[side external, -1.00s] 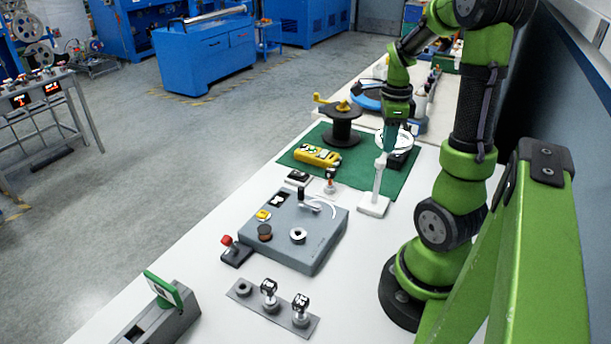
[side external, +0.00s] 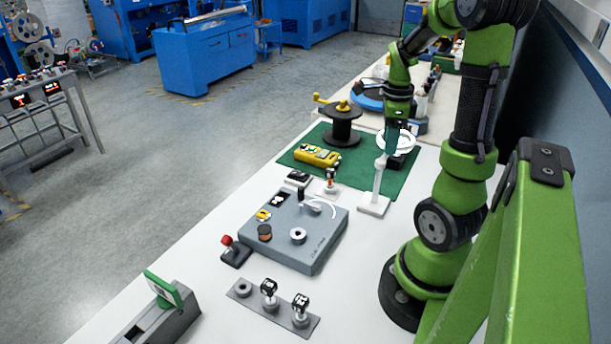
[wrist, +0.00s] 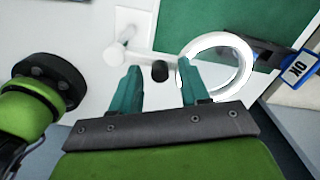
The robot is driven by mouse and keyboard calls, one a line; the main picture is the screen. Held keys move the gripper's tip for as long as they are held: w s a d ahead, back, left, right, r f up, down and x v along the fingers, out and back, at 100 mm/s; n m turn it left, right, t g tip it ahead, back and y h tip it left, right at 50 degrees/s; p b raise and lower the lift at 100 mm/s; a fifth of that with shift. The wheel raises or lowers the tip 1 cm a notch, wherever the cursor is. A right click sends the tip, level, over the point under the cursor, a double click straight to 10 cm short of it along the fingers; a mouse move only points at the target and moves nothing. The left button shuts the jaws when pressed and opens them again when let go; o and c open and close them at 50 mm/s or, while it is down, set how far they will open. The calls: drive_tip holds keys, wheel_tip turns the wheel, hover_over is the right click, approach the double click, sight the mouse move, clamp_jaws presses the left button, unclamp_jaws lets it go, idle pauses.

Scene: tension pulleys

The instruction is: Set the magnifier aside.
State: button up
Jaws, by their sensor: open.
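The magnifier is a white ring lens on a white post (side external: 377,182) with a square white foot (side external: 374,205), upright at the right edge of the green mat. My gripper (side external: 390,140) points down at the top of the post, beside the ring (side external: 404,142). In the wrist view the teal fingers (wrist: 159,86) are apart, with a small black knob (wrist: 160,71) showing between them. The right finger overlaps the left edge of the white ring (wrist: 217,48). I cannot tell whether it touches. Nothing is clamped.
The green mat (side external: 335,170) carries a yellow remote (side external: 317,156) and a black spool (side external: 342,124). A grey box (side external: 310,248) with small parts stands nearer. The white table right of it (side external: 345,290) is clear. A blue OK tag (wrist: 297,68) lies right of the ring.

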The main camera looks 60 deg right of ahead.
wheel_tip(320, 180, up, 17)
idle(0.5)
drive_tip(key=w+a+f+n+t, duration=0.2)
drive_tip(key=w+a+f+n, duration=0.15)
drive_tip(key=a+n, duration=0.5)
drive_tip(key=w+a+f+n+t, duration=0.25)
drive_tip(key=w+a+n, duration=0.3)
drive_tip(key=n, duration=0.55)
drive_tip(key=s+a+f+n+t+y, duration=0.1)
drive_tip(key=s+a+n+t+y, duration=0.1)
drive_tip(key=a+n, duration=0.6)
drive_tip(key=a, duration=0.7)
drive_tip(key=shift+s+a+f+t, duration=0.15)
drive_tip(key=shift+s+a+t, duration=0.05)
drive_tip(key=shift+s+t, duration=0.2)
